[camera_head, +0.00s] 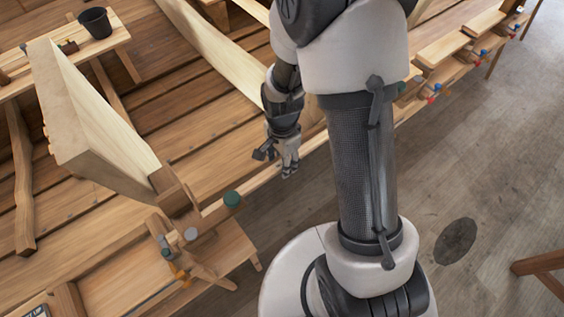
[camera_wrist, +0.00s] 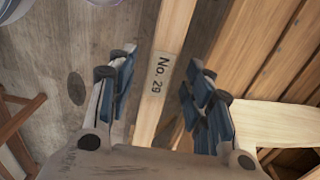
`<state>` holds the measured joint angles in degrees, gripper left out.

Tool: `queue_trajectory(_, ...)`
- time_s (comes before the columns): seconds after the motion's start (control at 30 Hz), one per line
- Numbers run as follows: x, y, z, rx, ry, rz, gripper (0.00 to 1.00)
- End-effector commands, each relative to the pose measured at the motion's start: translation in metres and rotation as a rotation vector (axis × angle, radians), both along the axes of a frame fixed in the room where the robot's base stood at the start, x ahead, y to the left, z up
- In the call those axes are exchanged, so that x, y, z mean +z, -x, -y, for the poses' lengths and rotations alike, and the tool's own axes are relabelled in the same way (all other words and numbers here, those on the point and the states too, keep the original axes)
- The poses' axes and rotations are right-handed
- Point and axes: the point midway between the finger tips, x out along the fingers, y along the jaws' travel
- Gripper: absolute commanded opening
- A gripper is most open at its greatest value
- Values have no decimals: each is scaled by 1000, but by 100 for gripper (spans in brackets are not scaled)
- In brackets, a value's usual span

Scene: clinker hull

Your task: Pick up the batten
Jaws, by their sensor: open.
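A long, narrow, pale wooden strip, which looks like the batten (camera_wrist: 172,33), runs between my fingers in the wrist view. It carries a tag reading "No. 29". In the head view the strip (camera_head: 258,181) runs along the hull's near edge. My gripper (camera_wrist: 160,68) is open, with blue-padded fingers on either side of the strip and gaps on both sides. In the head view my gripper (camera_head: 278,164) points down at the strip. Whether the fingertips reach below the strip's top cannot be told. My arm hides part of its length.
The planked hull (camera_head: 195,115) fills the left side. A thick pale board (camera_head: 90,115) rises there. A dark bucket (camera_head: 95,22) stands on a bench at the top left. Several clamps (camera_head: 434,90) line the upper right edge. Grey floor (camera_head: 490,150) on the right is mostly clear.

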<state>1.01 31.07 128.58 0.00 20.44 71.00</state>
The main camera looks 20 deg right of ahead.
Motion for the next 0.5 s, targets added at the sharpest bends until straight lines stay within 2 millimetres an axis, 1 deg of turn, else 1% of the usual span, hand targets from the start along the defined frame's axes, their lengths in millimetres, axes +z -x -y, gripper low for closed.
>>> queue_trajectory(0.23, -2, -1, 0, 0, 0, 2, 47)
queue_trajectory(0.5, -2, -1, 0, 0, 0, 2, 29)
